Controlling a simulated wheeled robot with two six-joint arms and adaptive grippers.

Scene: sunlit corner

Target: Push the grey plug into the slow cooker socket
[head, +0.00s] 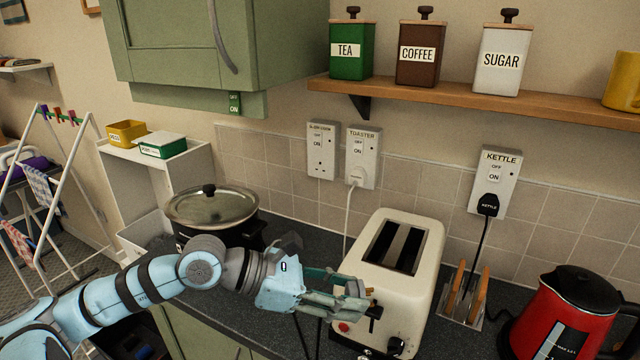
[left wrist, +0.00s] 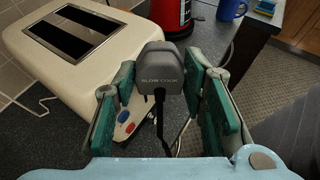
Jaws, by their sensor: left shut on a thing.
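The grey plug (left wrist: 165,68), marked "SLOW COOK", sits between the green finger pads of my left gripper (left wrist: 163,85) in the left wrist view. My gripper is shut on it, and a dark cord hangs from the plug. In the head view my left gripper (head: 350,296) is in front of the cream toaster, low over the worktop; the plug is mostly hidden there by the fingers. The slow cooker socket (head: 321,151) is the leftmost white plate on the tiled wall, with its holes empty. It is up and behind my gripper, well apart from the plug. My right gripper is not in view.
The toaster socket (head: 363,150) holds a white plug (head: 357,176); the kettle socket (head: 496,176) holds a black plug (head: 488,205). The cream toaster (head: 432,240) stands right of my gripper, the slow cooker (head: 212,207) left. A red kettle (head: 565,315) stands far right. A shelf (head: 470,92) juts out above.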

